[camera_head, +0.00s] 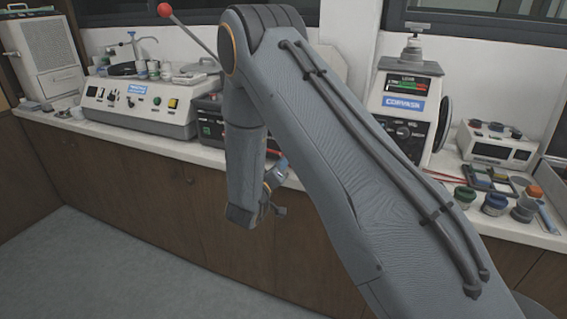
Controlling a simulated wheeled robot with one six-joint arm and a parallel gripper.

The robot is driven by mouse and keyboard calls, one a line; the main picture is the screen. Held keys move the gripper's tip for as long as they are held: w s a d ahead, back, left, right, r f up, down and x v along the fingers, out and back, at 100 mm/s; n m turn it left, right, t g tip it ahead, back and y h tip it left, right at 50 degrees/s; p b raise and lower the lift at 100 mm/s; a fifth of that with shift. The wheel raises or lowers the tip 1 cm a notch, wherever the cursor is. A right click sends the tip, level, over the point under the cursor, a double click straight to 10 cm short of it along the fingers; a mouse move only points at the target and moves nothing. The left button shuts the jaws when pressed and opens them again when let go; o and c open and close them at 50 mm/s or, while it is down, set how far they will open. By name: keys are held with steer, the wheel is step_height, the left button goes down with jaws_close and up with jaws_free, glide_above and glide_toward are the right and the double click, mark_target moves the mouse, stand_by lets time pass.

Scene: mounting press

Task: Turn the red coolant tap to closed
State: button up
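A small strip of red (274,153) shows at the counter's front edge, just right of my forearm. It may be part of the red coolant tap, but most of it is hidden behind my arm and I cannot tell its position. My gripper (278,209) is a small dark shape at the end of my bent arm, below the counter edge and in front of the brown cabinets. It is below the red strip and appears apart from it. Its fingers are too small and partly hidden to tell whether they are open.
A press body (208,122) stands partly behind my arm, with a red-knobbed lever (164,10) rising up left. A grey control unit (140,105) is at left and a Corvaskn machine (405,95) at right. Small jars (494,203) crowd the right counter. Floor at lower left is clear.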

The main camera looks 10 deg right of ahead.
steer(key=shift+o, duration=0.7)
steer(key=b+v, duration=0.1)
steer(key=v, duration=0.6)
steer(key=shift+s+a+b, duration=0.25)
steer(key=shift+s+b, duration=0.05)
steer(key=shift+b, duration=0.05)
